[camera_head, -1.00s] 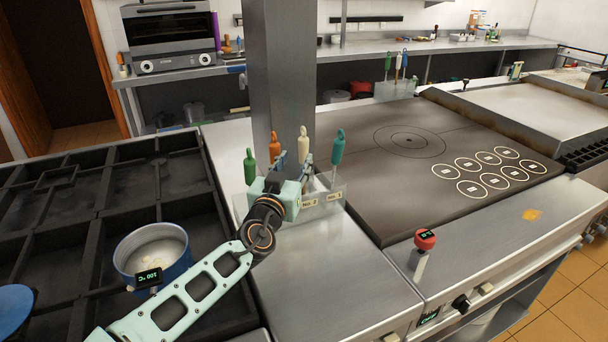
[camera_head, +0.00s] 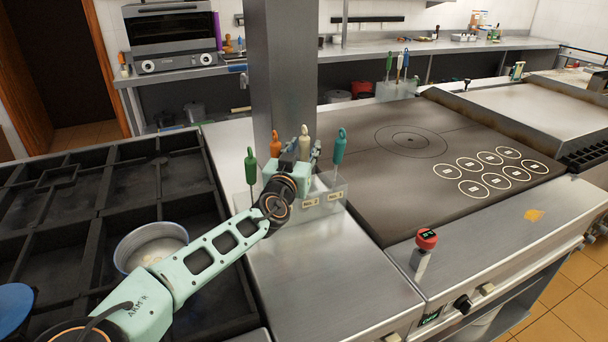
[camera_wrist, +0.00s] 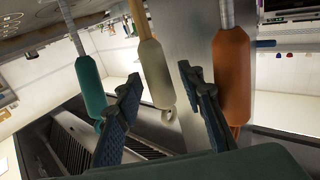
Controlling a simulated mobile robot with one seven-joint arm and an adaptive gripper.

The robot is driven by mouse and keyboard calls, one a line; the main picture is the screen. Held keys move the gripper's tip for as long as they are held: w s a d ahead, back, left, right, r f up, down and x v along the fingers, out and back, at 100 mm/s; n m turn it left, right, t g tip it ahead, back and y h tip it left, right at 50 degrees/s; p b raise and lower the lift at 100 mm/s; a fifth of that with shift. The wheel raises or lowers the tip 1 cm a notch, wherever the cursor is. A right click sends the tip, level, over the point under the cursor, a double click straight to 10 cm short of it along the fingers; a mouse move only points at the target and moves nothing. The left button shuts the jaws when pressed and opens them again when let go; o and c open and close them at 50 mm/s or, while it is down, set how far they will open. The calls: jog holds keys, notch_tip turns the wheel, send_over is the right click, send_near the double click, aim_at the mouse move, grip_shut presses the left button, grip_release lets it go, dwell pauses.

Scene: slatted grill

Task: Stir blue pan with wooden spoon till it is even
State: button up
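The blue pan (camera_head: 150,246) sits on the left slatted burner, partly covered by my arm, with pale pieces inside. A clear holder (camera_head: 330,198) carries utensils with green (camera_head: 251,165), orange (camera_head: 276,145), cream (camera_head: 305,138) and teal (camera_head: 338,150) handles. My gripper (camera_head: 304,154) is at the holder, behind my wrist. In the wrist view my gripper (camera_wrist: 158,80) is open, with the cream handle (camera_wrist: 154,72) between its fingers, teal (camera_wrist: 90,86) and orange (camera_wrist: 232,75) outside them.
A steel post (camera_head: 283,70) stands just behind the holder. The steel counter (camera_head: 320,265) before the holder is clear.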

aim_at(304, 126)
grip_shut()
jog(key=shift+r+p, duration=2.6)
jog(key=shift+r, duration=3.45)
jog(key=shift+s+f, duration=0.1)
